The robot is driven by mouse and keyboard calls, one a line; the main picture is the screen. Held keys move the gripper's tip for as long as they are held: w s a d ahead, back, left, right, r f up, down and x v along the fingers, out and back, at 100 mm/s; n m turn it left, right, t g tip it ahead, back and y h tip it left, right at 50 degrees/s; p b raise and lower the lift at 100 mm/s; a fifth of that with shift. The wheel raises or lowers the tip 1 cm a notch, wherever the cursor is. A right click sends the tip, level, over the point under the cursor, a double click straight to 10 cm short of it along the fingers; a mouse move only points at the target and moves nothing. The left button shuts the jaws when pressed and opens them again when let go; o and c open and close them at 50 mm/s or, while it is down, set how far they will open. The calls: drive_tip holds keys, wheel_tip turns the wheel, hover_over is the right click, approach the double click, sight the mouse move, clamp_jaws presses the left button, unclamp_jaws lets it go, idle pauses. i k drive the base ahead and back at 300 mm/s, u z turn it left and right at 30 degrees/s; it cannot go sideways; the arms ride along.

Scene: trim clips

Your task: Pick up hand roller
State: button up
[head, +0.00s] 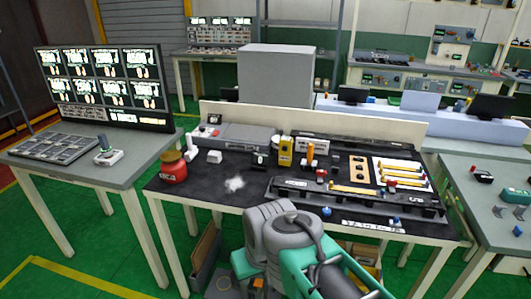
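A small upright orange-handled tool (310,151) stands toward the back middle of the black-topped bench (215,192); it may be the hand roller, but it is too small to be sure. It stands just right of a yellow device (285,151). My arm rises from the bottom of the head view in front of the bench. My gripper cannot be made out, and nothing is seen in its grasp.
A red jar (173,168) stands at the bench's left end near a white crumpled thing (235,184). A long dark fixture (345,197) runs along the right front, with yellow-white strips (400,168) behind it. A side table (95,178) stands left.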

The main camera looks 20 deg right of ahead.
sight(310, 162)
drive_tip(key=u, duration=0.3)
drive_tip(key=i, duration=0.85)
drive_tip(key=z, duration=0.75)
drive_tip(key=i, duration=0.65)
drive_tip(key=z, duration=0.75)
